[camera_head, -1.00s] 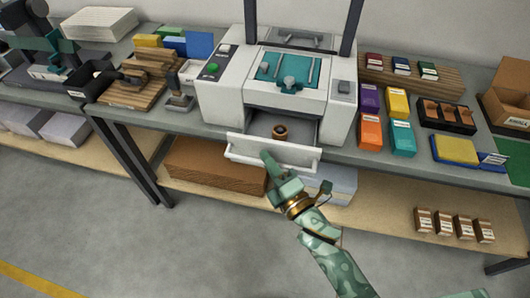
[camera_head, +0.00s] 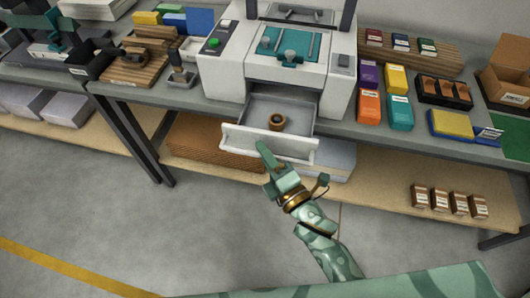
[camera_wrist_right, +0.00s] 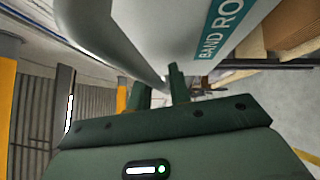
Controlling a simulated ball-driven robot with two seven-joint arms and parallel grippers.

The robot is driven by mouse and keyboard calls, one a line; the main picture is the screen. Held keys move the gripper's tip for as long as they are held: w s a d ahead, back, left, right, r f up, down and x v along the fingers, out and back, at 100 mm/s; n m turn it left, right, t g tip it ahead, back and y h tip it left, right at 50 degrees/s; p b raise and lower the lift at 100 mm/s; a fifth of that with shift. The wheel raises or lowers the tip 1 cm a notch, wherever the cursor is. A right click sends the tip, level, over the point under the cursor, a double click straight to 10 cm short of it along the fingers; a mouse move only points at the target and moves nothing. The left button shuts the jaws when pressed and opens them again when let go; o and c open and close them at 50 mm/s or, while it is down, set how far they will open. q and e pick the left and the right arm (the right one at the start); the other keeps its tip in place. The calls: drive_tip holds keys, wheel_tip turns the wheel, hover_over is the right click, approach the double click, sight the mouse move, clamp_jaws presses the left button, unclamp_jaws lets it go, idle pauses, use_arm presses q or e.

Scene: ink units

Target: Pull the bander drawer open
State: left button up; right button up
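The bander (camera_head: 232,75) is a white machine with a teal top plate and a green button, standing on the grey bench. Its drawer (camera_head: 240,139) is pulled out at the front, showing a grey inside with a brown ring-shaped roll (camera_head: 277,122). My right gripper (camera_head: 264,150) is at the drawer's front, its fingers on either side of the handle edge. In the right wrist view, the fingers (camera_wrist_right: 155,92) close on the white drawer front's edge (camera_wrist_right: 150,60), beside a teal label reading "BAND RO". The finger contact is partly hidden. My left gripper is out of view.
Coloured boxes (camera_head: 397,112) stand right of the bander. A stamp-like tool (camera_head: 181,76) and a wooden board (camera_head: 135,68) are to its left. A lower shelf (camera_head: 375,187) holds cartons below the drawer. The floor in front is open.

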idle(0.3)
drive_tip(key=v, duration=1.6)
drive_tip(key=shift+d, duration=0.15)
drive_tip(key=s+d+f+m+g+h, duration=0.2)
drive_tip(key=f+m+g, duration=0.15)
drive_tip(key=f, duration=0.55)
drive_tip(key=s+d+f+m+g+h, duration=0.2)
drive_tip(key=f+m, duration=0.2)
drive_tip(key=f, duration=0.5)
drive_tip(key=s+d+f+m+g+h, duration=0.1)
drive_tip(key=s+d+f+m+g, duration=0.2)
drive_tip(key=f, duration=0.7)
drive_tip(key=s+d+f+m+g+h, duration=0.1)
drive_tip(key=s+d+f+m+g, duration=0.1)
drive_tip(key=s, duration=0.5)
drive_tip(key=s+d+f+m+g+h, duration=0.1)
drive_tip(key=s+d+f+m+g, duration=0.2)
drive_tip(key=s+f+m, duration=0.2)
drive_tip(key=s+d+f+m+g+h, duration=0.1)
drive_tip(key=s+d+f+m+g, duration=0.1)
drive_tip(key=s+f, duration=0.5)
drive_tip(key=shift+s+d+m+g+h, duration=0.2)
drive_tip(key=shift+s+m+g+h, duration=0.2)
drive_tip(key=shift+s+m+g, duration=0.45)
